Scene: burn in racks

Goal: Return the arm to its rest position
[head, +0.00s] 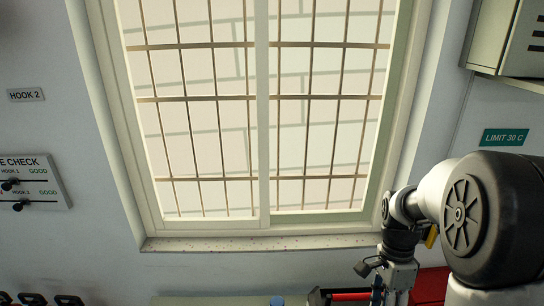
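My arm comes in from the lower right of the head view, with its large dark joint close to the camera. Its wrist bends down in front of the window's lower right corner. My gripper (378,288) is at the bottom edge of the view, small and partly cut off. Its fingertips cannot be made out clearly, so I cannot tell whether it is open or shut or holds anything. A red and dark object (350,296) shows right beside it; whether they touch is unclear.
A barred window (262,120) with a sill (250,243) fills the middle. A check panel (34,182) and a HOOK 2 label (26,95) are on the left wall. A cabinet (500,40) and a LIMIT 30 C sign (505,138) are at right. A red item (430,285) sits below.

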